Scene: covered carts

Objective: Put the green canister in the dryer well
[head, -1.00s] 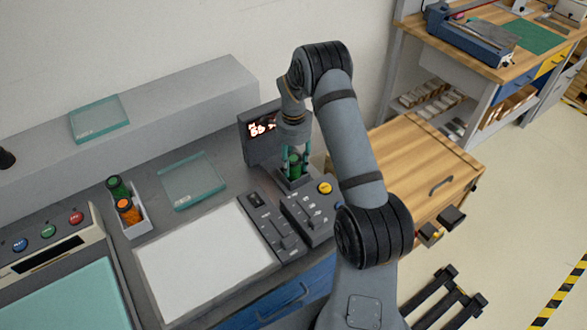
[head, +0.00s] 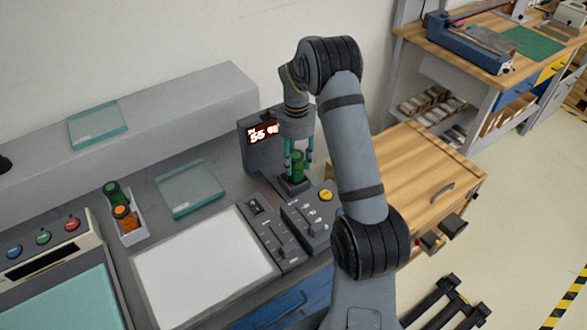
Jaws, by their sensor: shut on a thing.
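My gripper (head: 298,166) is shut on a green canister (head: 297,170) and holds it upright, pointing down. The canister is over a small dark square well (head: 293,187) in front of a dark display unit (head: 259,141) with glowing red digits. Its lower end is at the well's mouth; I cannot tell whether it is partly inside or just above. Another green canister (head: 112,188) stands in a pale rack (head: 134,237) at the left, next to an orange-topped canister (head: 124,215).
Control panels (head: 272,232) with a yellow button (head: 326,195) stand in front of the well. A glass plate (head: 190,188) and a white panel (head: 205,268) lie to the left. A wooden-topped cabinet (head: 415,165) is to the right. A grey ledge (head: 175,115) runs behind.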

